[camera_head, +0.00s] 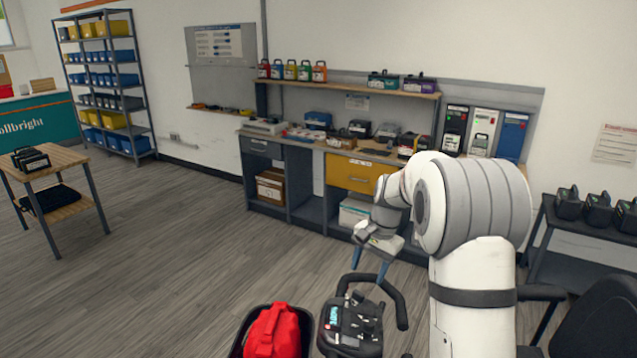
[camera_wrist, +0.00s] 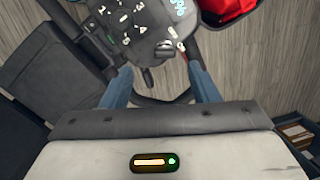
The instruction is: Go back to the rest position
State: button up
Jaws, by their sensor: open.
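My gripper (camera_head: 369,268) is open, with its two blue fingers apart and pointing down beside the handlebar of a scooter. The scooter's dark console (camera_head: 350,322) stands at the bottom middle of the head view, with a curved black handlebar (camera_head: 400,300) around it. In the wrist view my gripper (camera_wrist: 160,90) shows its two fingers spread, and the console (camera_wrist: 140,30) with dials and marks lies past them. I see nothing held between the fingers. Whether a fingertip touches the handlebar I cannot tell.
A red bag (camera_head: 273,332) sits in a black basket beside the console. A workbench (camera_head: 310,148) with tools and a yellow drawer stands along the back wall. A dark rack (camera_head: 570,220) with black units is at right, a small wooden table (camera_head: 60,165) at left.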

jog(key=s+a+r+n+t+h, duration=0.15)
jog(key=s+r, duration=0.25)
jog(key=s, duration=0.4)
jog(key=s+r+n, duration=0.2)
jog(key=s+r, duration=0.3)
jog(key=s, duration=0.2)
jog(key=s+f+n+t, duration=0.1)
jog(key=s+n, duration=0.3)
jog(key=s, duration=1.1)
jog(key=shift+s+f+t+h, duration=0.2)
jog(key=shift+s+t+h, duration=0.15)
jog(key=shift+s, duration=0.05)
jog(key=shift+d, duration=0.1)
jog(key=shift+c, duration=0.5)
